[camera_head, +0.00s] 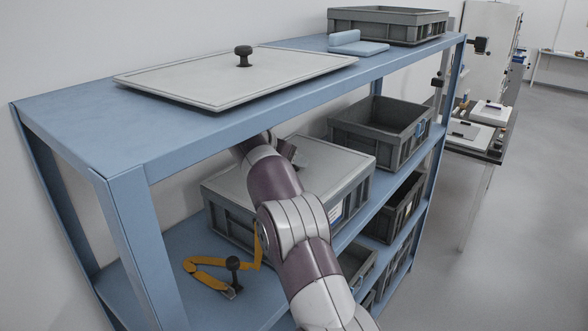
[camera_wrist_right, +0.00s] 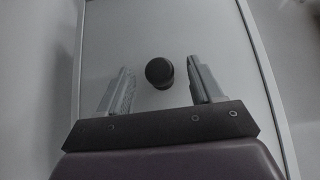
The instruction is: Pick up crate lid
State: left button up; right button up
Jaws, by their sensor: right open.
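A closed grey crate (camera_head: 232,212) with a pale flat crate lid (camera_head: 340,160) stands on the middle shelf. In the right wrist view a pale lid (camera_wrist_right: 115,40) with a darker rim fills most of the picture, and its round black knob (camera_wrist_right: 159,72) shows in the middle. My right gripper (camera_wrist_right: 160,66) is open, with one finger on each side of the knob and a gap on both sides. In the head view my right arm reaches under the top shelf over the crate and hides part of the lid. My left gripper is not in view.
The blue top shelf (camera_head: 75,112) overhangs the crate closely. On it lie another lid with a black knob (camera_head: 243,56), a blue object (camera_head: 358,44) and a grey crate (camera_head: 390,25). An open crate (camera_head: 380,130) stands right of the closed one. An orange strap (camera_head: 207,262) lies in front.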

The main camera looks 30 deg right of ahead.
jog(key=shift+d+f, duration=0.1)
jog(key=c, duration=0.3)
grip_shut()
jog(key=shift+r, duration=0.3)
